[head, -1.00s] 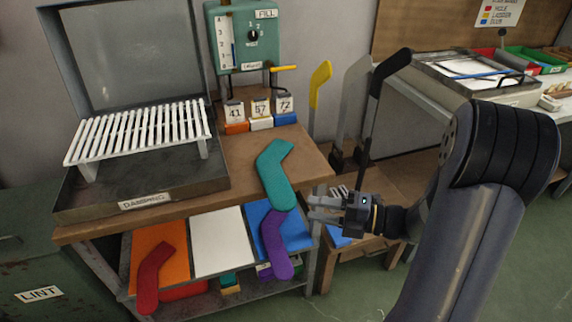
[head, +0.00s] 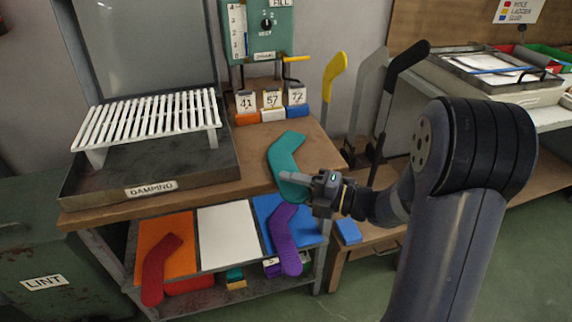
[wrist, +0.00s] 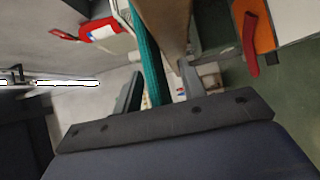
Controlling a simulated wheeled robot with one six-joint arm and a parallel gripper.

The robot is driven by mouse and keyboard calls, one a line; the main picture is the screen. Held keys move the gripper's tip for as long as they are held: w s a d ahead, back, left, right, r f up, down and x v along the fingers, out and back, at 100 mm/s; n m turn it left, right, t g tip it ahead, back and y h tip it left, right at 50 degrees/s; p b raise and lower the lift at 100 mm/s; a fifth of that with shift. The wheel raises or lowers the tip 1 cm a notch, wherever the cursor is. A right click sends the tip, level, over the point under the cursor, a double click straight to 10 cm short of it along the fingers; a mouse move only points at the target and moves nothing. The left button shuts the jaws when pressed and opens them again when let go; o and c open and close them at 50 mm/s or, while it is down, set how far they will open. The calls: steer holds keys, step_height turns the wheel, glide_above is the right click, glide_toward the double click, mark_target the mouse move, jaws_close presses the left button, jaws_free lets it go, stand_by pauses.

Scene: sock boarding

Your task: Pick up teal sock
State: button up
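The teal sock (head: 285,155) lies flat on the wooden tabletop near its right front corner in the head view, its lower end over the front edge. My gripper (head: 290,178) is at that lower end, with a finger across the sock in the picture. In the wrist view the sock (wrist: 148,50) shows edge-on as a narrow teal band between a dark finger and a grey finger. A gap shows beside the grey finger, so my gripper (wrist: 160,88) looks open around the sock. The far finger is partly hidden in the head view.
A damping tray (head: 75,195) with a white slatted rack (head: 150,122) stands left of the sock. Numbered tags (head: 272,103) stand behind it. Below, a red sock (head: 160,270) and a purple sock (head: 283,240) lie on coloured panels. Yellow, grey and black boards stand right.

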steer(key=shift+w+a, duration=0.15)
steer(key=shift+a, duration=0.25)
steer(key=c, duration=0.8)
steer(key=shift+c, duration=0.2)
